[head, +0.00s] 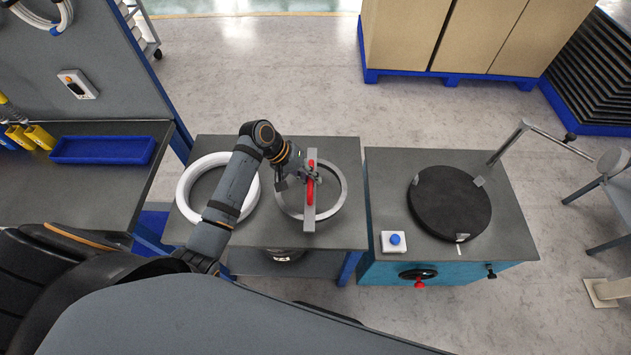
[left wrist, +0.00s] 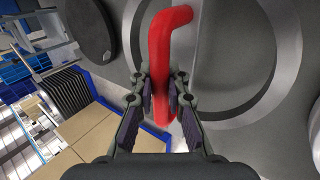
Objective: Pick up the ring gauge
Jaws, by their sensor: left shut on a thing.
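The ring gauge is a grey metal ring (head: 341,197) with a flat grey bar (head: 309,220) across it and a red handle (head: 310,190) on the bar. It is over the grey table in the middle of the head view. My left gripper (head: 301,178) is shut on the red handle. In the left wrist view the red handle (left wrist: 168,45) stands between the fingers (left wrist: 162,88), with the grey ring (left wrist: 284,80) behind it. I cannot tell whether the gauge touches the table. My right gripper is out of view.
A white ring (head: 184,204) lies on the same table (head: 340,148), left of the gauge and partly behind my arm. To the right, a teal-sided bench (head: 390,166) carries a black disc (head: 448,200) and a blue button box (head: 394,242). A blue tray (head: 102,150) sits on the left workbench.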

